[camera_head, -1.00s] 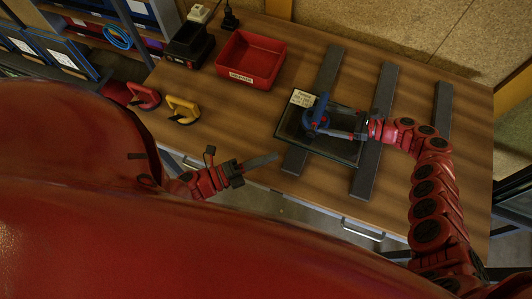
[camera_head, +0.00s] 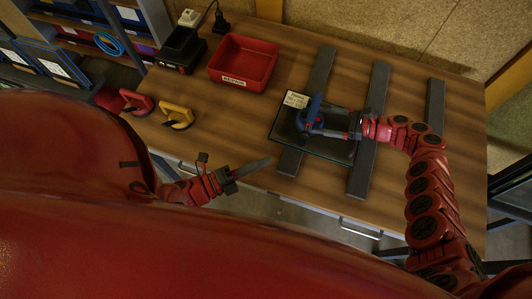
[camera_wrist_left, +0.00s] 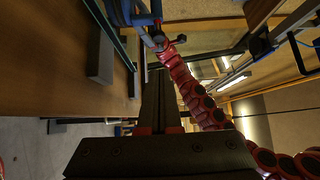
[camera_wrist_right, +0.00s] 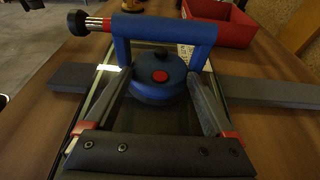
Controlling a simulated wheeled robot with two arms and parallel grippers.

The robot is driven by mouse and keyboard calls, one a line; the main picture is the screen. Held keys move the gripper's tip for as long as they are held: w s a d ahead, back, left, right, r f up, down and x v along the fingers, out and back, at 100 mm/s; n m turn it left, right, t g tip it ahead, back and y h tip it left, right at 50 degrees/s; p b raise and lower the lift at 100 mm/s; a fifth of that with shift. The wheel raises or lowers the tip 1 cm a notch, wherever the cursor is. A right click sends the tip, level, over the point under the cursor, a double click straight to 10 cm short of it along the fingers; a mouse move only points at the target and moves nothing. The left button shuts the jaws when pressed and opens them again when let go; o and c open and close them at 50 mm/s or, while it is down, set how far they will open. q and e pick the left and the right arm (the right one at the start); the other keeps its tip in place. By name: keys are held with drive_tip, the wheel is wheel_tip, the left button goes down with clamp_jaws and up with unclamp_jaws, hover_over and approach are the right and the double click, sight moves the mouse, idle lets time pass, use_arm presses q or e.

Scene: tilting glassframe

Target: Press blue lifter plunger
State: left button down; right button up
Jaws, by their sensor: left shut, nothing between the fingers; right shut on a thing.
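A plunger (camera_wrist_right: 80,23) with a black knob and red and silver bands sticks out of the handle's left end. My right gripper (camera_head: 328,132) is shut on the lifter, its fingers at either side of the cup. My left gripper (camera_head: 268,160) is shut and empty over the table's front edge, apart from the lifter.
Dark bars (camera_head: 368,120) lie across the wooden table, some under the pane. A red lifter (camera_head: 137,103) and a yellow lifter (camera_head: 178,117) stand at the left. A red bin (camera_head: 243,62) and a black charger (camera_head: 182,48) are behind. The table between bin and front edge is clear.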

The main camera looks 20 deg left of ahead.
drive_tip(key=shift+s+f, duration=0.1)
drive_tip(key=shift+f, duration=0.05)
use_arm(q)
drive_tip(key=shift+s, duration=1.25)
drive_tip(key=shift+d, duration=0.1)
drive_tip(key=x, duration=0.9)
drive_tip(key=shift+w+d, duration=0.15)
drive_tip(key=w, duration=0.3)
drive_tip(key=shift+w+d+f, duration=0.1)
drive_tip(key=shift+w, duration=0.6)
